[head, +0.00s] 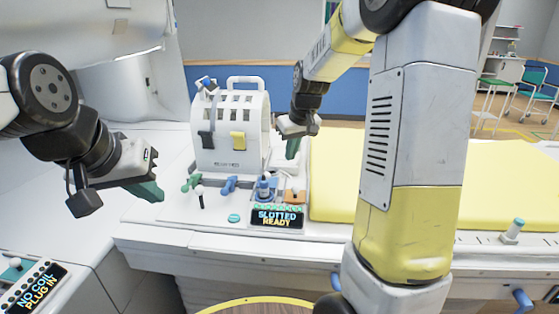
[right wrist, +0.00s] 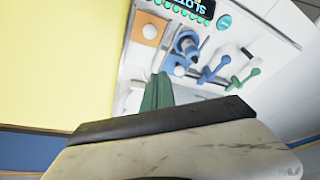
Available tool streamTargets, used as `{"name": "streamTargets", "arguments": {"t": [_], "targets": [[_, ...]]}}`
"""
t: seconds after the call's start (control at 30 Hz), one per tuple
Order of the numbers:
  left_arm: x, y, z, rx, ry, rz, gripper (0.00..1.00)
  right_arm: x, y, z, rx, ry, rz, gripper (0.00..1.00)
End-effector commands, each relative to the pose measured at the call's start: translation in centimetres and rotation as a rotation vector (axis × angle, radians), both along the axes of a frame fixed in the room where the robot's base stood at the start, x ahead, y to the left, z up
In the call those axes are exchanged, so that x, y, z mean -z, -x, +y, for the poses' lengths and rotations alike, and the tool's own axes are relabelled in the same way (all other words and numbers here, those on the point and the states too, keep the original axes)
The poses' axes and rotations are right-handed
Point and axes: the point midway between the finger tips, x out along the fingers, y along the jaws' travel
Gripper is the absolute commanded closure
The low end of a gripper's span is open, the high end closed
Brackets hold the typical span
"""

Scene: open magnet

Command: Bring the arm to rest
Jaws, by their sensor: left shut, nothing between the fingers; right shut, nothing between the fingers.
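My left gripper (head: 148,190) is at the left of the head view, its green fingers shut and empty, over the white surface left of the coil unit. My right gripper (head: 292,148) is right of the white coil unit (head: 228,158), above the bed end. Its green fingers (right wrist: 157,93) are shut with nothing between them in the right wrist view. My right arm crosses the right half of the head view and hides part of the bed. A display (head: 277,218) below the coil unit reads "SLOTTED READY". A blue plug (head: 264,187) stands upright behind the display.
A yellow mattress (head: 335,190) lies on the bed to the right. Green (head: 191,183) and blue (head: 229,184) handles stand before the coil unit. An orange block (right wrist: 149,28) is near the plug. A second display (head: 35,288) at lower left reads "NO COIL PLUG IN".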

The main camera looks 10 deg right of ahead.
Motion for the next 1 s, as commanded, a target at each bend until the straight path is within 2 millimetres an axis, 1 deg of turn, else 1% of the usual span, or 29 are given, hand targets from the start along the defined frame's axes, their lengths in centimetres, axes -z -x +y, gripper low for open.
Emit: {"name": "streamTargets", "arguments": {"t": [0.17,0.27,0.37,0.4,0.47,0.5,0.57,0.6,0.7,0.8,0.9,1.0], "targets": [[0.0,0.0,0.0,0.0,0.0,0.0,1.0,-1.5,0.9,-0.1,0.004,-0.005,-0.005,1.0],[0.0,0.0,0.0,0.0,0.0,0.0,1.0,-3.2,2.7,0.1,0.021,-0.025,-0.02,1.0],[0.0,0.0,0.0,0.0,0.0,0.0,1.0,-5.5,6.1,0.3,0.051,-0.057,-0.043,1.0],[0.0,0.0,0.0,0.0,0.0,0.0,1.0,-6.4,7.7,0.4,0.064,-0.073,-0.054,1.0],[0.0,0.0,0.0,0.0,0.0,0.0,1.0,-7.5,10.4,0.7,0.085,-0.094,-0.068,1.0],[0.0,0.0,0.0,0.0,0.0,0.0,1.0,-8.1,12.1,0.8,0.098,-0.107,-0.078,1.0],[0.0,0.0,0.0,0.0,0.0,0.0,1.0,-8.9,14.7,1.1,0.116,-0.125,-0.093,1.0],[0.0,0.0,0.0,0.0,0.0,0.0,1.0,-9.2,16.4,1.2,0.129,-0.137,-0.103,1.0],[0.0,0.0,0.0,0.0,0.0,0.0,1.0,-9.6,20.4,1.6,0.159,-0.161,-0.124,1.0],[0.0,0.0,0.0,0.0,0.0,0.0,1.0,-9.4,23.5,1.8,0.186,-0.179,-0.143,1.0],[0.0,0.0,0.0,0.0,0.0,0.0,1.0,-9.1,25.6,2.0,0.204,-0.189,-0.154,1.0],[0.0,0.0,0.0,0.0,0.0,0.0,1.0,-8.8,26.7,2.1,0.214,-0.195,-0.161,1.0]]}}
